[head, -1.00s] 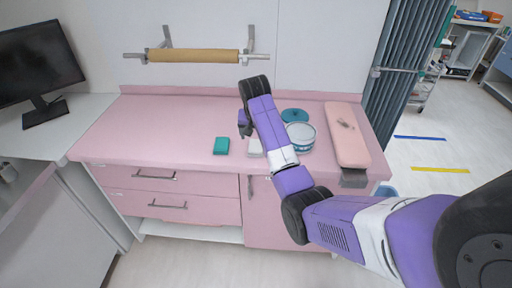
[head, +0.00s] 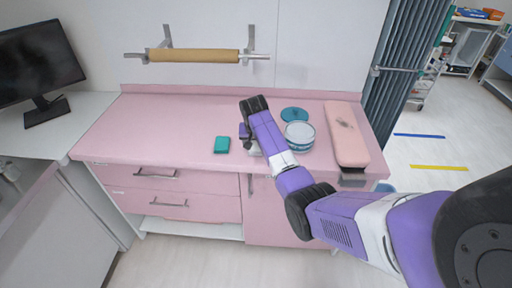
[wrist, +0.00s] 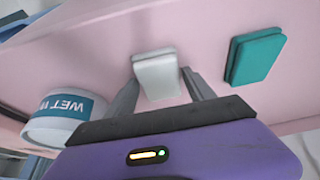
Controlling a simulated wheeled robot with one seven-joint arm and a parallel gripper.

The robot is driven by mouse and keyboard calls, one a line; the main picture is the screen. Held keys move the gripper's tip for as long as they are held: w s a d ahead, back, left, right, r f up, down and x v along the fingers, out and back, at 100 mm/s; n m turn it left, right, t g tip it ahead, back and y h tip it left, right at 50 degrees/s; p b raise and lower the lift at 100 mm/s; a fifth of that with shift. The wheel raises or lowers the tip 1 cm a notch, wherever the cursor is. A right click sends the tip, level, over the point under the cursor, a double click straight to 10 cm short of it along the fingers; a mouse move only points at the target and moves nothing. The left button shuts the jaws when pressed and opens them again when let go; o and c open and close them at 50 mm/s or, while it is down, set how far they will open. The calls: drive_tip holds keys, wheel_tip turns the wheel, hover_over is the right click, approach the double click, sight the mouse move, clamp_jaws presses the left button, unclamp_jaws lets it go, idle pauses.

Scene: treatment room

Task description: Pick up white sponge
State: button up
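The white sponge (wrist: 157,73) lies on the pink counter in the wrist view. My gripper (wrist: 162,92) is open, with one finger on each side of the sponge's near part. I cannot tell whether the fingers touch it. In the head view my gripper (head: 249,150) is low over the counter, and the arm hides most or all of the sponge.
A teal sponge (wrist: 255,55) lies just right of the white one in the wrist view, left of my gripper in the head view (head: 222,145).

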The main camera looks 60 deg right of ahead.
drive_tip(key=c, duration=0.9)
drive_tip(key=shift+c, duration=0.3)
wheel_tip(320, 180, up, 20)
drive_tip(key=b, duration=0.3)
